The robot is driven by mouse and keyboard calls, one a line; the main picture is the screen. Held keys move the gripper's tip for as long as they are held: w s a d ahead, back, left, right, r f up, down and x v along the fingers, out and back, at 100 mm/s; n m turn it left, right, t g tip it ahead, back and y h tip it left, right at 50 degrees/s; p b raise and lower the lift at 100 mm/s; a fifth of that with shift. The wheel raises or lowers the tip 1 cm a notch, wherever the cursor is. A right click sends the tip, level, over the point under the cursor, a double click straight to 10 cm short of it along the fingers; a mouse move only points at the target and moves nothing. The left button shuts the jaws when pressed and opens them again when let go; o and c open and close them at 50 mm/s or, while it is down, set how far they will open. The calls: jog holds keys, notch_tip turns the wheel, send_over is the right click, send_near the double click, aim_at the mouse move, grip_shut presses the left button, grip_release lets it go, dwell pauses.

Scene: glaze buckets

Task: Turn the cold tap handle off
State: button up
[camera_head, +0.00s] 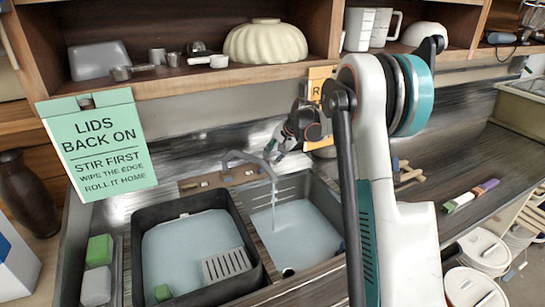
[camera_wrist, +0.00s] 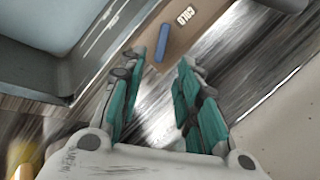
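The cold tap handle (camera_wrist: 163,42) is a small blue bar on a brown board marked COLD, seen in the wrist view. My gripper (camera_wrist: 161,62) has two teal fingers set apart with nothing between them. The handle lies just beyond the fingertips, nearer the left one; I cannot tell whether they touch. In the head view my gripper (camera_head: 274,152) hangs beside the grey tap spout (camera_head: 243,156), which pours a stream of water (camera_head: 273,190) into the right basin (camera_head: 297,232). The handle cannot be made out in the head view.
A black tub (camera_head: 250,283) of water stands at the left, holding a grey slotted piece and a green block. A green sign (camera_head: 98,145) hangs at the left. A shelf (camera_head: 230,77) with bowls and cups runs above. White buckets (camera_head: 470,288) stand at the lower right.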

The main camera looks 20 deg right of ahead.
grip_shut()
notch_tip(320, 180, up, 4)
jog(key=a+n+t+b, duration=0.25)
jog(key=n+t, duration=0.25)
jog(key=n, duration=1.3)
jog(key=b+x, duration=0.1)
jog(key=x, duration=0.4)
jog(key=b+x, duration=0.2)
jog(key=x, duration=0.4)
jog(key=shift+s+f, duration=0.15)
jog(key=shift+f, duration=0.15)
jog(key=shift+s+d+f+b, duration=0.25)
jog(key=shift+s+d, duration=0.15)
jog(key=shift+s, duration=0.15)
jog(key=shift+s+d+f+b, duration=0.25)
jog(key=shift+s+d, duration=0.15)
jog(key=shift+s, duration=0.2)
jog(key=shift+s+d+f, duration=0.25)
jog(key=shift+s+d, duration=0.05)
jog(key=shift+s, duration=0.15)
